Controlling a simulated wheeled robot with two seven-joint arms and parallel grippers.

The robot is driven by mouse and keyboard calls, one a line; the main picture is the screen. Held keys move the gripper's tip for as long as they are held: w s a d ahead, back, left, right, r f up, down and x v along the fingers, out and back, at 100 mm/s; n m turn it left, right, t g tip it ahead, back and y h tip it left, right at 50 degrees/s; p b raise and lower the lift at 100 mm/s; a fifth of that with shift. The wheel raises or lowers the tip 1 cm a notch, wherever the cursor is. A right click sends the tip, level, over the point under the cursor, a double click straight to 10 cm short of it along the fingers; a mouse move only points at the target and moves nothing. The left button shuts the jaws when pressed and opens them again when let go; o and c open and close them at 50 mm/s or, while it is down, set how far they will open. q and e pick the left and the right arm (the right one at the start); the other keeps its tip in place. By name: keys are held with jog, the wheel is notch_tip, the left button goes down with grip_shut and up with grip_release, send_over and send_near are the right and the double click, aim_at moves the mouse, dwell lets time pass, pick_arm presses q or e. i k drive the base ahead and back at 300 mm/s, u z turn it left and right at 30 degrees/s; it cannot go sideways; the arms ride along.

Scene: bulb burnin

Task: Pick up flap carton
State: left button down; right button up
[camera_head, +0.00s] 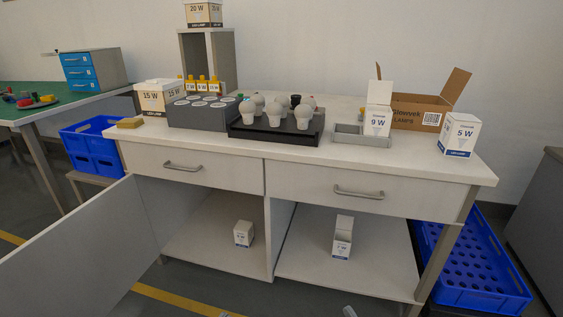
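A brown cardboard carton (414,114) with raised open flaps and the print "Glowvek LAMPS" stands at the back right of the workbench. In front of it, a white 9 W lamp carton (377,122) stands upright with a tall white panel rising at its top, partly hiding the brown carton's left side. A white 5 W carton (459,135) stands at the right end of the bench. Two small white cartons, one on the left (243,234) and one on the right (342,237), stand on the lower shelf.
On the workbench (300,160) are a black tray (262,134) of bulbs, a grey tray (348,137), a grey holed block (190,119) and a 15 W box (153,95). An open cabinet door (85,250) juts out front left. Blue crates (485,297) flank the bench.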

aim_at(243, 239)
jog(key=z, duration=0.65)
jog(key=i, duration=1.05)
jog(key=u, duration=0.1)
